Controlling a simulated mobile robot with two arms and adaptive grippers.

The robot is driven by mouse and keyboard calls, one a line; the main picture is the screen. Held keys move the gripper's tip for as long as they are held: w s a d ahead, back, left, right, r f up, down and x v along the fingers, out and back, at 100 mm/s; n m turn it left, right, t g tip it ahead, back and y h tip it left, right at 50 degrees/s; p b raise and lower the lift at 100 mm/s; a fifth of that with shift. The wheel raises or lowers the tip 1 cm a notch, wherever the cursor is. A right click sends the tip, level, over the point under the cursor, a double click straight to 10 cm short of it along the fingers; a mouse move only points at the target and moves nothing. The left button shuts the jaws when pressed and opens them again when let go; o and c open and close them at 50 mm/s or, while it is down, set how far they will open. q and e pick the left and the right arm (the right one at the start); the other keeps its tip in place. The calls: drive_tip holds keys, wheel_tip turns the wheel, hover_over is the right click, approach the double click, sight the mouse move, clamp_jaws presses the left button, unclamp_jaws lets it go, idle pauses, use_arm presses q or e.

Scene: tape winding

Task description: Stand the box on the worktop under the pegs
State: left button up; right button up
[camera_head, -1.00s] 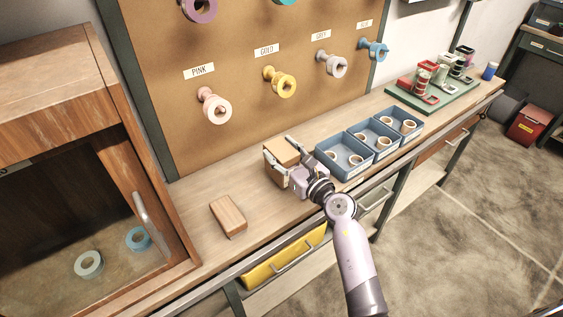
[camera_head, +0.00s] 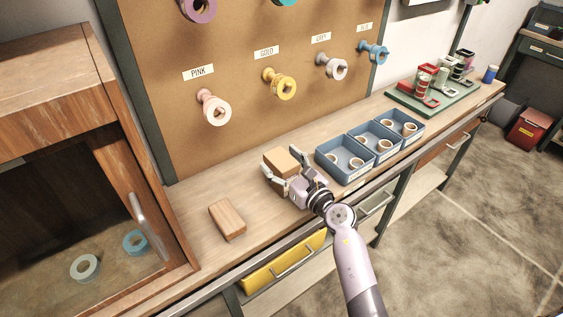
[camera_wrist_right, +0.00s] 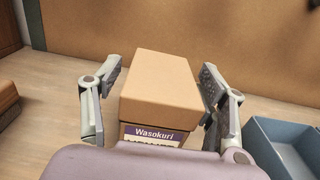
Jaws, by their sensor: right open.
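The cardboard box (camera_head: 281,160) stands upright on the worktop (camera_head: 190,206) below the pegboard, left of the blue bins. In the right wrist view the box (camera_wrist_right: 162,82) shows its plain lid and a purple "Wasokuri" label on the near side. My right gripper (camera_head: 283,176) is open at the near side of the box. In the right wrist view its fingers (camera_wrist_right: 156,85) are on either side of the box, with a gap at each side. The pegs hold pink (camera_head: 217,107), gold (camera_head: 282,84) and grey (camera_head: 337,68) tape rolls above. My left gripper is not in view.
A wooden block (camera_head: 227,220) lies on the worktop to the left. Blue bins (camera_head: 346,163) with tape rolls stand close on the right. A wooden cabinet (camera_head: 60,105) is at the left, its front open. A yellow drawer (camera_head: 283,265) is below.

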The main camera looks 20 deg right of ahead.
drive_tip(key=shift+r, duration=0.35)
drive_tip(key=v, duration=1)
drive_tip(key=shift+s+d+f+b, duration=0.15)
drive_tip(key=shift+s+f+b, duration=0.05)
drive_tip(key=shift+s+b, duration=0.15)
drive_tip(key=shift+s+d+r, duration=0.15)
drive_tip(key=shift+s+d, duration=0.1)
drive_tip(key=shift+s, duration=0.35)
